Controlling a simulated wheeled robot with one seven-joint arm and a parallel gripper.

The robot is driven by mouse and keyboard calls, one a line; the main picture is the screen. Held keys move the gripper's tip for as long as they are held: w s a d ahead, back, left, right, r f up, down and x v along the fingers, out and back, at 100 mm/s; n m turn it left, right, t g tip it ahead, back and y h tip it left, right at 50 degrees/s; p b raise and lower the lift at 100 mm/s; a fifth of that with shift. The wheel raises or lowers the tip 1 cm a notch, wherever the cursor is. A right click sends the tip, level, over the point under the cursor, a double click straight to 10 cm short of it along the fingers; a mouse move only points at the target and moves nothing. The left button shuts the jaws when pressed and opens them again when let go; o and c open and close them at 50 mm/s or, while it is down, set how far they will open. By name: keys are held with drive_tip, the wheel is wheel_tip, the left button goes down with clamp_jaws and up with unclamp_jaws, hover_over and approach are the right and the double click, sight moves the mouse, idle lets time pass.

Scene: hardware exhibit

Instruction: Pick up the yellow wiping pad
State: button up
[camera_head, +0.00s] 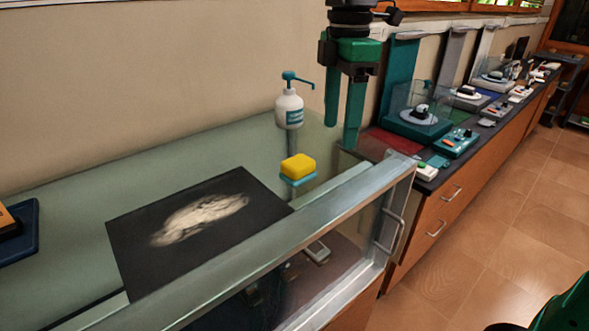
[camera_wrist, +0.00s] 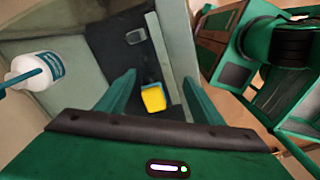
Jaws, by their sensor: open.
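The yellow wiping pad (camera_head: 298,166) sits on a small light-blue holder (camera_head: 298,180) inside the glass-fronted case. In the wrist view the yellow pad (camera_wrist: 153,98) lies beyond and between the fingers. My gripper (camera_head: 341,122) is green, points down, and is above and to the right of the pad in the head view. Its two fingers are apart with nothing between them. The gripper also shows in the wrist view (camera_wrist: 157,92), its fingers reaching toward the pad without touching it.
A white pump bottle (camera_head: 289,110) stands behind the pad, close to my gripper's left. A dark panel with a pale smear (camera_head: 140,215) lies left of the pad. The case's front frame (camera_head: 300,228) rises in front. Scales and devices (camera_head: 415,120) line the counter at right.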

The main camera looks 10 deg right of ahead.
drive_tip(key=a+n, duration=0.1)
drive_tip(key=a, duration=0.1)
drive_tip(key=a+r+n, duration=0.1)
drive_tip(key=a+n, duration=0.1)
drive_tip(key=a, duration=0.1)
drive_tip(key=a+r+n, duration=0.1)
drive_tip(key=a+n, duration=0.1)
drive_tip(key=a, duration=0.1)
drive_tip(key=shift+s+a+r, duration=0.1)
drive_tip(key=shift+s, duration=0.05)
hover_over(298, 161)
drive_tip(key=f, duration=0.4)
drive_tip(key=shift+w+a+f, duration=0.15)
drive_tip(key=shift+w+f, duration=0.05)
drive_tip(key=shift+w, duration=0.15)
drive_tip(key=shift+s+d+f, duration=0.1)
drive_tip(key=shift+s+f, duration=0.05)
drive_tip(key=shift+f, duration=1.3)
drive_tip(key=shift+s+d+f, duration=0.1)
drive_tip(key=shift+s+f, duration=0.05)
drive_tip(key=shift+f, duration=1.3)
drive_tip(key=c, duration=1.2)
drive_tip(key=shift+r, duration=0.1)
